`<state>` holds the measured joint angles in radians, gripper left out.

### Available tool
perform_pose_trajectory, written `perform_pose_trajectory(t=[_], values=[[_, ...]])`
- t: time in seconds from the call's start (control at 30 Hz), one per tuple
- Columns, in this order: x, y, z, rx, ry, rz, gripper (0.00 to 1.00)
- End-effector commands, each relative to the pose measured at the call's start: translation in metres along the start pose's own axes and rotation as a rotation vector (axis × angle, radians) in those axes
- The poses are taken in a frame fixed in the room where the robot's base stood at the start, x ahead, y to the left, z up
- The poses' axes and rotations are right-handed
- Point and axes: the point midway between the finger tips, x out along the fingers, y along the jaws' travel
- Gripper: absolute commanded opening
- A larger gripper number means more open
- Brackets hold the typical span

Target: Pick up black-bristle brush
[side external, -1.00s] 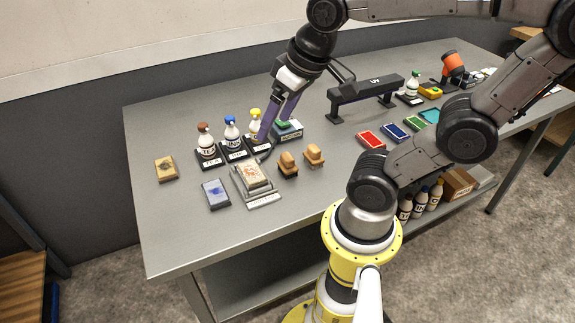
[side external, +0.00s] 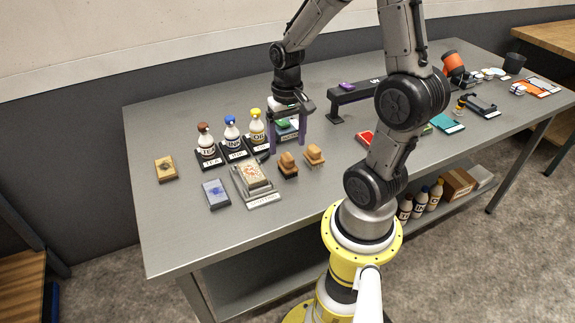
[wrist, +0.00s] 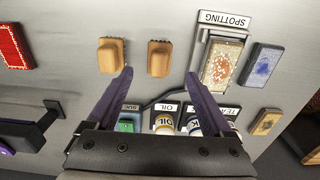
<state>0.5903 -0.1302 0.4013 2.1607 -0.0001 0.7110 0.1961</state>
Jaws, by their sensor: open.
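Two wooden-handled brushes stand on the table. The left one in the side view (side external: 288,164) has a dark underside and looks like the black-bristle brush; it is the right one in the wrist view (wrist: 158,58). The other brush (side external: 314,154) shows tan bristles and is the left one in the wrist view (wrist: 110,55). My gripper (side external: 287,147) points down just behind the dark brush, open and empty. In the wrist view its purple fingertips (wrist: 159,73) are spread, with the dark brush lying ahead between their lines.
Labelled bottles (side external: 231,137) stand behind and left of my gripper. A spotting tray (wrist: 205,85) with a rug sample lies beside the dark brush. A blue-stained sample (side external: 216,193) lies farther left. A black raised bar (side external: 345,97) stands right.

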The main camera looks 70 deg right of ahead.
Motion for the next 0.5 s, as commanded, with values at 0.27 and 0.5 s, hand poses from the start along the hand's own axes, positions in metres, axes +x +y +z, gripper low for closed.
perform_pose_trajectory(t=[0.27,0.5], values=[[0.022,0.0,0.001,-0.001,-0.002,0.0,0.85],[0.055,0.002,0.0,-0.001,-0.005,0.001,0.85]])
